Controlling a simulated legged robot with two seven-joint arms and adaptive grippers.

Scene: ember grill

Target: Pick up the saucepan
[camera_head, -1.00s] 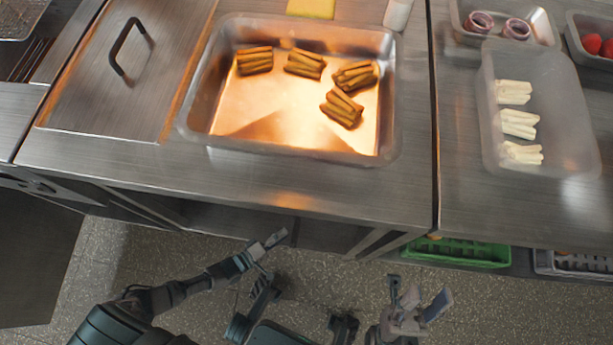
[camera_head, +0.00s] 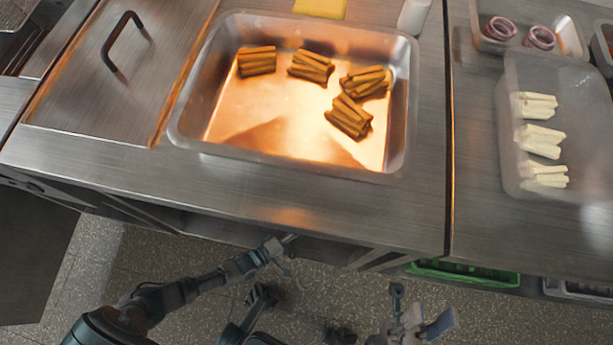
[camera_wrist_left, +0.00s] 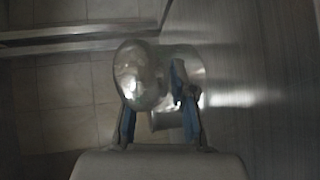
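No saucepan can be made out in the head view. In the left wrist view, a shiny rounded metal vessel (camera_wrist_left: 138,72) is beyond my left fingertips; it is blurred, and I cannot tell whether it is the saucepan. My left gripper (camera_wrist_left: 158,95) has its two blue-grey fingers spread apart, with no clear grip on anything. In the head view my left gripper (camera_head: 272,250) is just below the counter's front edge. My right gripper (camera_head: 422,318) is low at the bottom of the head view, its fingers apart and empty.
A steel counter (camera_head: 330,215) spans the view. Its sunken tray (camera_head: 185,125) holds several bundles of browned sticks, beside a handled lid (camera_head: 75,105). A clear container (camera_head: 510,150) with pale bundles stands at right. A green crate (camera_head: 465,275) is below the counter.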

